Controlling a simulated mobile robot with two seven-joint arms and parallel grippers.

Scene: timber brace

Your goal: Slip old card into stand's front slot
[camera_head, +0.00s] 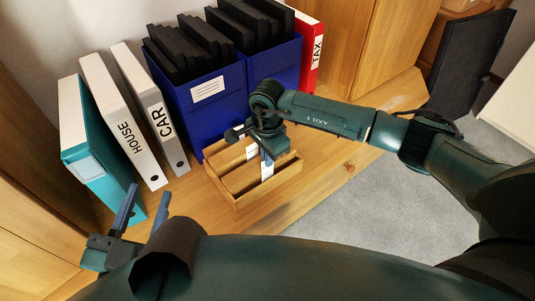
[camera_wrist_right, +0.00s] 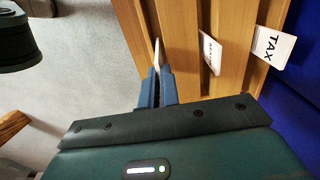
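The wooden stand (camera_head: 229,187) sits on the shelf before the blue boxes, its slats and slots also showing in the right wrist view (camera_wrist_right: 188,60). My right gripper (camera_head: 266,155) is over the stand, shut on a thin white card (camera_wrist_right: 157,52) seen edge-on between its blue fingers (camera_wrist_right: 159,88). The card is at the stand's front side; whether its lower edge is inside the front slot I cannot tell. A card with small unreadable print (camera_wrist_right: 210,52) stands in a middle slot, and a TAX card (camera_wrist_right: 272,47) stands farther back. My left gripper (camera_head: 143,208) is open and empty.
Behind the stand are blue boxes (camera_head: 208,108) of black folders and a red TAX binder (camera_head: 314,45). HOUSE (camera_head: 122,130) and CAR (camera_head: 155,115) binders and a teal binder (camera_head: 92,160) stand left. Bare shelf (camera_head: 325,165) lies right of the stand.

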